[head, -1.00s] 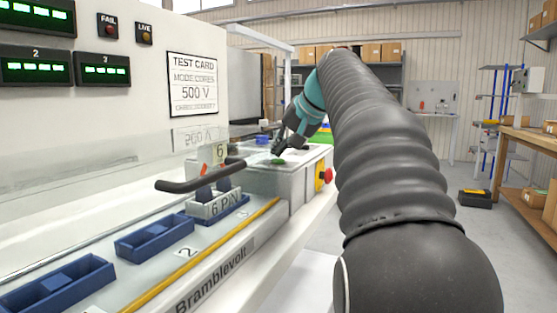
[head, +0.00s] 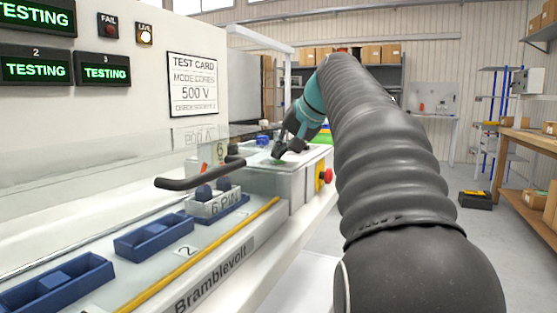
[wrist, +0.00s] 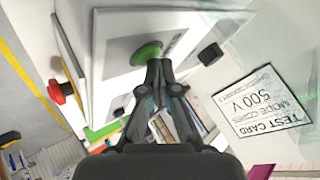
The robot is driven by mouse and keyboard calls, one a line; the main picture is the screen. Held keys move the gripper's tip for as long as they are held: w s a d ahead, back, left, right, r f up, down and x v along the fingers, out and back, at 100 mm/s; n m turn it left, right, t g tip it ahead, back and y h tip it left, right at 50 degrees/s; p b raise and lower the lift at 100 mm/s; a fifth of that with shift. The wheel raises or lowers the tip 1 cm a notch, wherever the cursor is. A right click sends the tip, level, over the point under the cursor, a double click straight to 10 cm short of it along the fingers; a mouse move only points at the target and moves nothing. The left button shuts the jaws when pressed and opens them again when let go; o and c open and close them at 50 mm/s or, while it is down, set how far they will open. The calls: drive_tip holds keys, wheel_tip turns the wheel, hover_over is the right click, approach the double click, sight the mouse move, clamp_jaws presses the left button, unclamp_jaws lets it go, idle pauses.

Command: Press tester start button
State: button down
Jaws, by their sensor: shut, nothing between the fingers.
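The green start button (wrist: 146,54) sits on the pale top of the tester's control box (wrist: 112,45). My gripper (wrist: 158,64) is shut and empty, its fingertips at the button's edge in the wrist view. I cannot tell whether they touch it. The tester displays (head: 106,73) read TESTING in green. The LIVE lamp (head: 145,35) is lit and the FAIL lamp (head: 109,28) is dark.
A red knob on a yellow plate (head: 324,177) is on the box's side. A clear cover with a dark handle (head: 200,177) stands over blue sockets (head: 155,241), one holding a 6 PIN part (head: 213,206). A wooden bench (head: 530,140) is at right.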

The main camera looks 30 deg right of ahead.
drive_tip(key=shift+r+p, duration=0.85)
drive_tip(key=shift+p, duration=0.05)
wheel_tip(320, 180, up, 3)
drive_tip(key=p, duration=0.2)
drive_tip(key=shift+f+p, duration=0.15)
drive_tip(key=shift+p, duration=0.25)
drive_tip(key=shift+r, duration=1.15)
